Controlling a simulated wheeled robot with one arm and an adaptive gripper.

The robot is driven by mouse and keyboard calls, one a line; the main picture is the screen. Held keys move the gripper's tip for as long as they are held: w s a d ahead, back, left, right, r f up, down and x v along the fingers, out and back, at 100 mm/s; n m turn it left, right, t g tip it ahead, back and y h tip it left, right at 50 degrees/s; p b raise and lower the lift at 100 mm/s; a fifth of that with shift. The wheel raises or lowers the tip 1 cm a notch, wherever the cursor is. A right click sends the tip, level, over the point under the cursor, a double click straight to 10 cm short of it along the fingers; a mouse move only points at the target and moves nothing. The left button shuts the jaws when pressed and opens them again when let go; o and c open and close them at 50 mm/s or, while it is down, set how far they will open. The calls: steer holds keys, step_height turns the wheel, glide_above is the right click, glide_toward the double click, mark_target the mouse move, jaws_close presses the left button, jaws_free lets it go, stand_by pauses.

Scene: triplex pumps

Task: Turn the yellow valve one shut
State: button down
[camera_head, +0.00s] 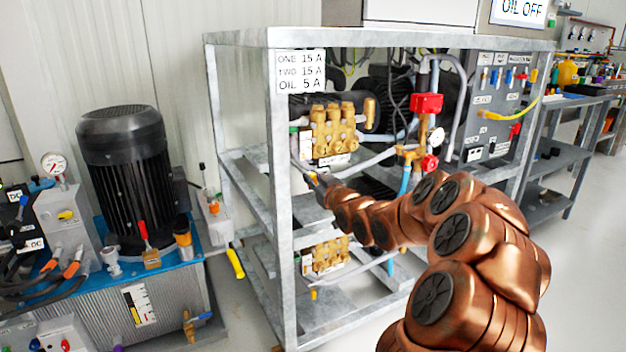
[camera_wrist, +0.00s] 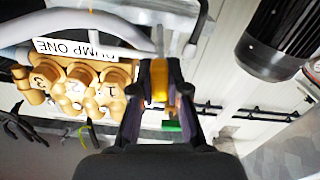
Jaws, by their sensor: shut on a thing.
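The yellow valve one handle (camera_wrist: 159,80) shows between my fingers in the wrist view. My gripper (camera_wrist: 160,88) is shut on it, with one dark finger on each side. In the head view my gripper (camera_head: 317,182) reaches into the metal frame, just below and left of the brass pump one (camera_head: 334,130); the handle is mostly hidden there. The wrist view is upside down and shows the pump's "PUMP ONE" label (camera_wrist: 88,50) to the left of my fingers. The valve's body is largely hidden by my fingers.
The grey frame's upright (camera_head: 282,215) stands close left of my gripper. A grey hose (camera_wrist: 60,24) passes near it. A red-handled valve group (camera_head: 427,104) with a gauge is to the right. A second brass pump (camera_head: 326,256) sits below. A black motor (camera_head: 125,170) stands left.

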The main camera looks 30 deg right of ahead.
steer(key=m+p, duration=0.1)
steer(key=p, duration=0.2)
steer(key=shift+r, duration=0.25)
steer(key=shift+f+m+p, duration=0.3)
steer(key=shift+m+p, duration=0.4)
steer(key=shift+p, duration=0.35)
steer(key=c, duration=1.1)
jaws_free()
steer(key=shift+c, duration=0.2)
